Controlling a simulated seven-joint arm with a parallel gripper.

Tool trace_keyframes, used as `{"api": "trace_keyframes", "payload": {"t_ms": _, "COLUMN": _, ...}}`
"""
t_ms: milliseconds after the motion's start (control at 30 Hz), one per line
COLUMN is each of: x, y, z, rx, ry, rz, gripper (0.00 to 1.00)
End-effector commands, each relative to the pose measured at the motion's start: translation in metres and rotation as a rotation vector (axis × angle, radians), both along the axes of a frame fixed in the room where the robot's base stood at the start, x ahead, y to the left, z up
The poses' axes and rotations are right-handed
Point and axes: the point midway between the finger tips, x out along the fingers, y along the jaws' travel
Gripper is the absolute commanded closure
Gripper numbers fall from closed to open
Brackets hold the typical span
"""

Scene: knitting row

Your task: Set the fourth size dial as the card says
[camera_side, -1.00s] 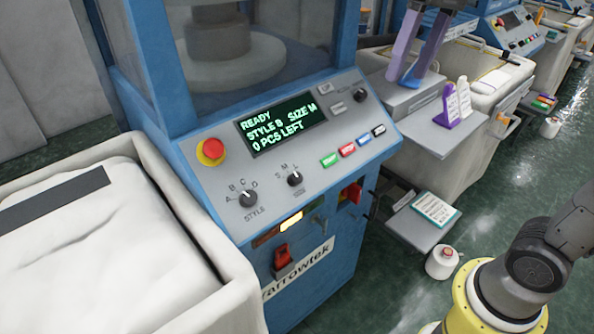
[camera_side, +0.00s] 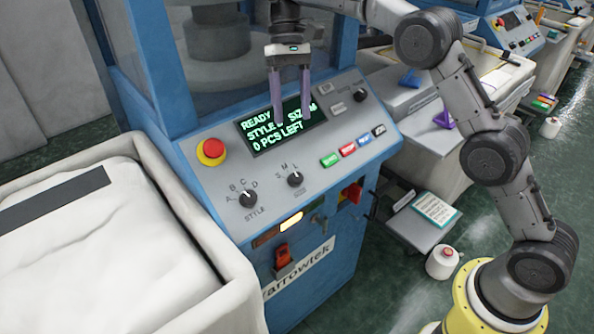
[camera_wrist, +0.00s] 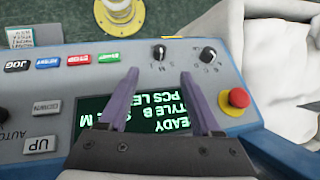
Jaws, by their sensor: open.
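The size dial (camera_side: 295,179) is a small black knob marked S, M, L on the near machine's sloped grey panel. Its pointer looks to be near M. It also shows in the wrist view (camera_wrist: 159,53). The green-lit display (camera_side: 262,137) reads READY, STYLE B, 0 PCS LEFT; my fingers partly cover its size line, and an M shows in the wrist view. A teal-edged card (camera_side: 435,212) lies on a side shelf, its text too small to read. My gripper (camera_side: 292,118), with purple fingers, is open and empty above the display, behind the size dial.
The style dial (camera_side: 248,198), marked A to D, sits left of the size dial. A red stop button (camera_side: 211,151) is on the panel's left. Coloured buttons (camera_side: 348,149) lie to the right. A white-lined bin (camera_side: 190,215) stands at left.

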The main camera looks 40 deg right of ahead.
Motion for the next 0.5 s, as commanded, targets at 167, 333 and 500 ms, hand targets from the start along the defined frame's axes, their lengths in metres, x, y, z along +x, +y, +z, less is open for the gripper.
{"api": "trace_keyframes", "payload": {"t_ms": 167, "x": -0.006, "y": 0.004, "z": -0.012, "rx": -0.001, "ry": 0.005, "rz": 0.002, "gripper": 0.35}}
{"api": "trace_keyframes", "payload": {"t_ms": 333, "x": -0.015, "y": 0.009, "z": -0.034, "rx": -0.001, "ry": 0.005, "rz": 0.002, "gripper": 0.35}}
{"api": "trace_keyframes", "payload": {"t_ms": 500, "x": -0.025, "y": 0.015, "z": -0.061, "rx": -0.001, "ry": 0.004, "rz": 0.003, "gripper": 0.35}}
